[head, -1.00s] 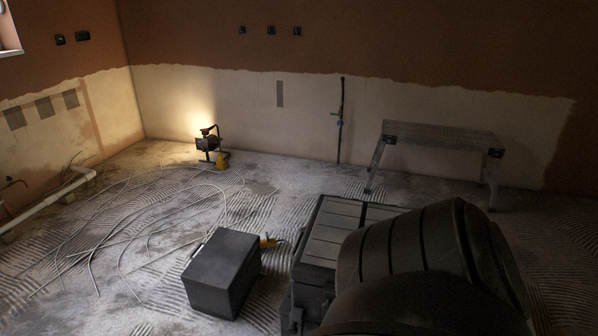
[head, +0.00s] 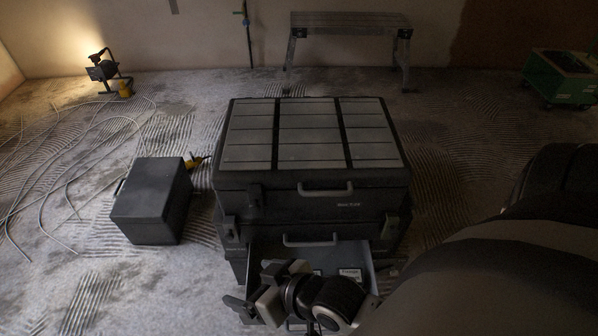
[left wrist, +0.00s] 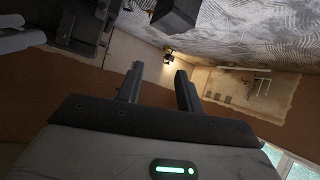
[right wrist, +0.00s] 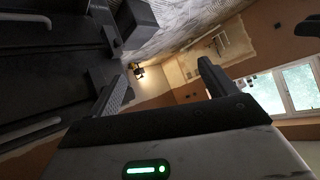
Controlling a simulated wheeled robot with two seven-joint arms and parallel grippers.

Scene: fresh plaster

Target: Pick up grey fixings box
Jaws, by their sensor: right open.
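A dark tool chest stack (head: 280,182) stands in the middle of the head view, its lower drawer (head: 368,262) pulled out. Small white labels show inside the drawer, on items too dark and too covered by my right arm to tell apart. I cannot pick out the grey fixings box for certain. My right gripper (head: 256,289) is over the left front of the drawer; in the right wrist view it (right wrist: 158,84) is open with nothing between its fingers. My left gripper (left wrist: 158,80) shows only in the left wrist view, fingers apart and empty.
A dark box (head: 142,211) stands on the floor left of the chest. Loose cables (head: 75,165) and a lit work lamp (head: 102,70) are at the far left. A work platform (head: 350,25) stands behind, and a green cart (head: 566,88) at the far right.

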